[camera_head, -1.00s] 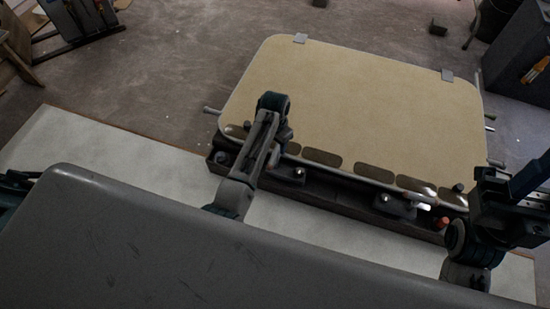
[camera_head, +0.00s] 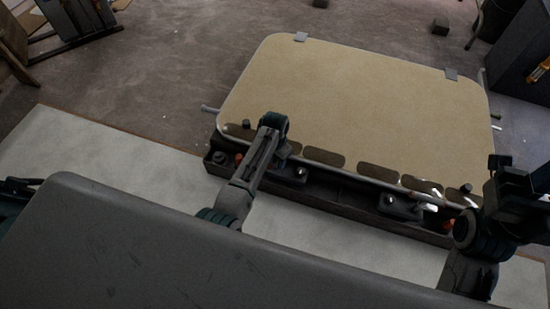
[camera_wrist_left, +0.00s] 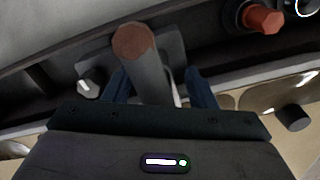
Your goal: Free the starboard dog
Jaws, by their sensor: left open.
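The hatch panel (camera_head: 350,100) is tan with rounded corners and has a dark sill (camera_head: 335,190) along its near edge. In the left wrist view, a dog handle (camera_wrist_left: 138,60) with a reddish-brown end stands between the two blue fingers of my left gripper (camera_wrist_left: 160,85). The gripper is open around it; contact cannot be told. In the head view my left arm hides this handle.
Bolts (camera_head: 300,171) and a second bolt block (camera_head: 390,202) line the sill. A red piece (camera_head: 449,224) lies near the right gripper. A grey cabinet (camera_head: 520,60) stands at the back right.

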